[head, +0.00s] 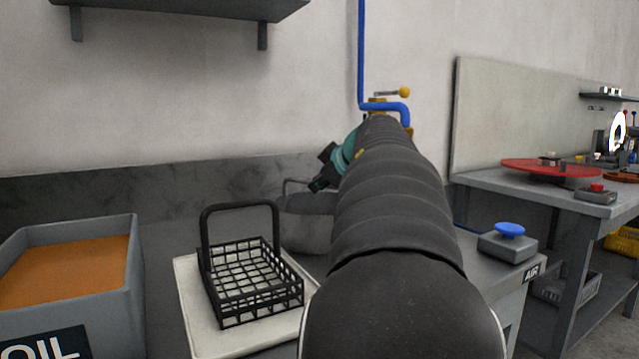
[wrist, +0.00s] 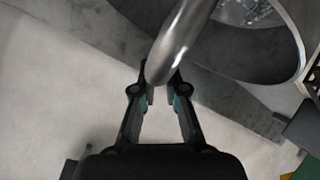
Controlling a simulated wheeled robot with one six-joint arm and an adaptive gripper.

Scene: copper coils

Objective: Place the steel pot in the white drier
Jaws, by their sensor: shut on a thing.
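The steel pot (head: 308,228) is grey, with a hoop handle, and sits at the middle of the head view, behind the black wire basket. My arm hides its right side. My gripper (head: 322,180) is at the pot's handle, mostly hidden by my arm. In the wrist view my gripper (wrist: 164,90) is shut on the pot's thick, shiny handle; the pot's round body (wrist: 252,72) shows at upper right. I cannot tell whether the pot touches the bench. I cannot make out a white drier for certain.
A black wire basket (head: 252,283) stands on a white tray (head: 196,318). A grey bin of orange liquid (head: 133,285), marked OIL, is at left. A blue button box (head: 505,246) stands right of my arm. A blue pipe (head: 362,55) runs down the wall.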

